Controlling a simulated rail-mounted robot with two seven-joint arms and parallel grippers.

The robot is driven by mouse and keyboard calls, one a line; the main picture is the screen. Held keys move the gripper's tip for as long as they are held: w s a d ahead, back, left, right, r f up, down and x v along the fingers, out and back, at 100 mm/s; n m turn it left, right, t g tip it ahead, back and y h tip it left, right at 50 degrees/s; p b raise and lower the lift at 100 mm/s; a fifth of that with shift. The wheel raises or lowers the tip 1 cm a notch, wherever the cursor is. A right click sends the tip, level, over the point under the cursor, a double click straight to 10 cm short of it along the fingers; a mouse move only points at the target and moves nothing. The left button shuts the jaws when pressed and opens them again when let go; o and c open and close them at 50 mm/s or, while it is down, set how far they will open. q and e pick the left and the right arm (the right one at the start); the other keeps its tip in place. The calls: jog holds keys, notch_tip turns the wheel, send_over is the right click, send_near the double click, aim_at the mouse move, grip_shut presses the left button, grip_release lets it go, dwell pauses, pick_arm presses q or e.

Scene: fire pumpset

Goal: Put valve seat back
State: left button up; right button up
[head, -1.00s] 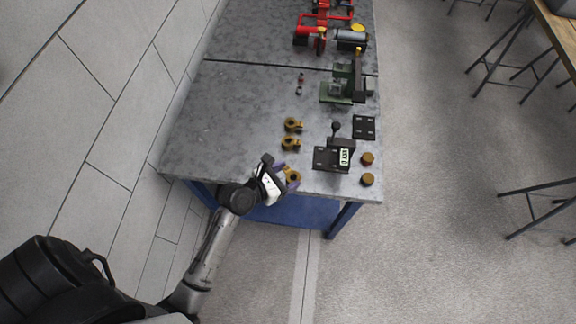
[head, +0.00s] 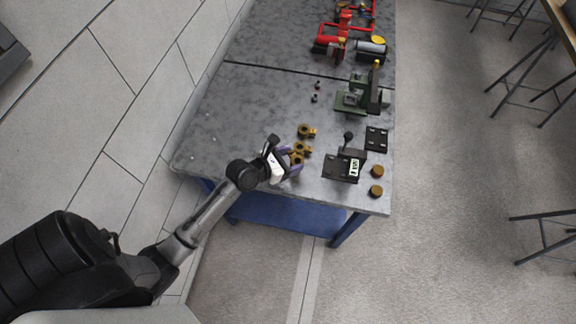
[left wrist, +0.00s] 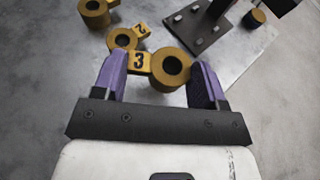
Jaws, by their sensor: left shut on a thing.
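A brass ring-shaped valve seat with a tag marked 3 (left wrist: 158,82) sits between the purple fingers of my left gripper (left wrist: 158,64), which is shut on it. In the head view my left gripper (head: 291,164) is over the near part of the grey table, partly covering this seat. A second seat, tagged 2 (left wrist: 113,45), lies just beyond, very close to the held one. A third seat (left wrist: 92,18) lies farther off; it also shows in the head view (head: 305,132). I cannot tell whether the held seat touches the table. My right gripper is not in view.
A black stand with a small display (head: 341,167) is right of the seats, with two brown discs (head: 376,172) beside it. A black plate (head: 376,138), a green device (head: 352,103) and red pump parts (head: 330,42) are farther back.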

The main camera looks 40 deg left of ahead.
pick_arm(q)
jog(key=shift+a+f, duration=0.25)
jog(key=shift+a, duration=0.15)
jog(key=shift+f+b, duration=0.8)
jog(key=shift+f, duration=1.2)
jog(key=o, duration=1.2)
jog(key=shift+f, duration=0.1)
